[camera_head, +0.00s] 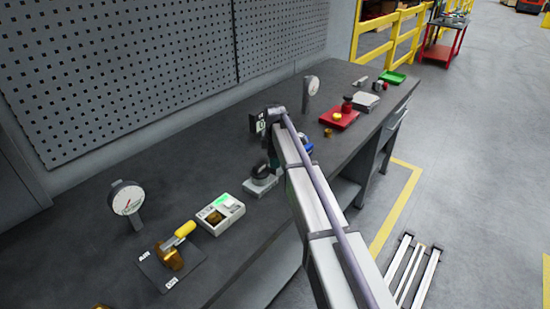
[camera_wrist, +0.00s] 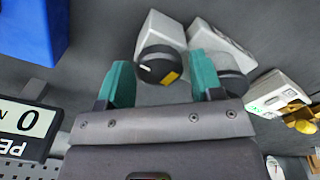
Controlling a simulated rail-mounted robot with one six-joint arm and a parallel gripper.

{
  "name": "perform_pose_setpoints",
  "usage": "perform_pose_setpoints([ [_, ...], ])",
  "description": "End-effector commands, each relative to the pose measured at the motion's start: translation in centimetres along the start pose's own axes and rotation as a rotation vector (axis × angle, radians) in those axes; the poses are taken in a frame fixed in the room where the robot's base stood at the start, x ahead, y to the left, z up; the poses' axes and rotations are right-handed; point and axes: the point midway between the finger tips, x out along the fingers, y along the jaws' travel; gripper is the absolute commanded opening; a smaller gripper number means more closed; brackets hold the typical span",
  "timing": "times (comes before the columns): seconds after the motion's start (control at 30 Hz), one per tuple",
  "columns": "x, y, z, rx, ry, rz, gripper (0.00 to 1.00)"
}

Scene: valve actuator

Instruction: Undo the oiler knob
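Two black round knobs on pale grey blocks show in the wrist view; I cannot tell for sure which is the oiler knob. One knob (camera_wrist: 158,66) has a yellow mark and a small white mark on its face and appears between my fingers, a little beyond their tips. The other knob (camera_wrist: 233,80) is just right of the right finger, which partly covers its block. My gripper (camera_wrist: 160,78) has two teal fingers spread wide, with nothing held between them. In the head view, my arm hides most of this spot; one black knob (camera_head: 260,171) shows on a grey block.
A white box with a green part (camera_head: 220,213) and a yellow-handled brass valve (camera_head: 172,255) lie nearer on the bench (camera_head: 110,250). A dial gauge (camera_head: 126,200) stands behind them. A red base (camera_head: 338,119) is farther along. A blue block (camera_wrist: 30,30) and a lettered sign (camera_wrist: 25,125) are left in the wrist view.

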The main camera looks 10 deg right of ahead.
Motion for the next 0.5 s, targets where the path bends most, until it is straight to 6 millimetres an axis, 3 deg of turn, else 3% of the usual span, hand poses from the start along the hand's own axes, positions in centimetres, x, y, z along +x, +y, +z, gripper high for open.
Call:
perform_pose_setpoints([
  [0.13,0.0,0.0,0.0,0.0,0.0,0.0,0.72],
  [0.37,-0.2,0.0,0.0,0.0,0.0,0.001,0.72],
  [0.5,-1.7,0.0,0.0,0.0,0.0,0.001,0.72],
])
